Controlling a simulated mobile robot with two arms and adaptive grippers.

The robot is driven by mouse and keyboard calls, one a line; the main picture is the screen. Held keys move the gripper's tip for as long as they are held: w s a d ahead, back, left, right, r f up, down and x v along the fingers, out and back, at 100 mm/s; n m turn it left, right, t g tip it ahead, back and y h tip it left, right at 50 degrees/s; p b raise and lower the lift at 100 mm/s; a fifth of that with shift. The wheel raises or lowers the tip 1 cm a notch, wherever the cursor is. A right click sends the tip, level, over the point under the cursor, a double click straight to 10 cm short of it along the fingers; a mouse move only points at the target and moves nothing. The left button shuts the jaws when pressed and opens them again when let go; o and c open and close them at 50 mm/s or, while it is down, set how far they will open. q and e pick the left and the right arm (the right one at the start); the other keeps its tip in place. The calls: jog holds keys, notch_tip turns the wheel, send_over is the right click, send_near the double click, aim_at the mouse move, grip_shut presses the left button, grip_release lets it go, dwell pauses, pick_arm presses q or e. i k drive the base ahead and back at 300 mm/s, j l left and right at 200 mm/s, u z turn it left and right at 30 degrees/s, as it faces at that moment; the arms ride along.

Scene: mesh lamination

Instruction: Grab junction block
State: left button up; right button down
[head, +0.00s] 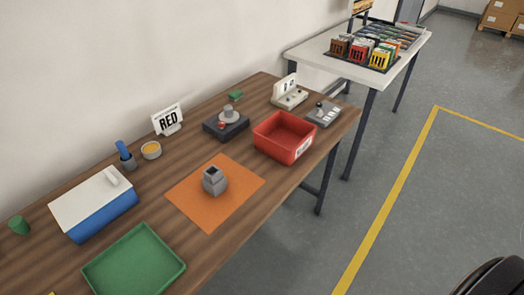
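A small grey block (214,181) with a dark square opening in its top stands upright on the orange mat (240,183) on the wooden table. It is the likeliest junction block, though no label shows on it. Nothing touches it from above. Neither of my grippers is in view.
A white table (311,55) with coloured bins stands behind. A dark rounded shape shows bottom right.

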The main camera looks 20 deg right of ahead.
aim_at(214, 182)
jog(key=k+j+u, duration=0.35)
jog(key=j, duration=0.25)
jog(key=k+j+u, duration=0.2)
jog(key=j+u, duration=0.15)
jog(key=j, duration=0.3)
jog(key=k, duration=0.05)
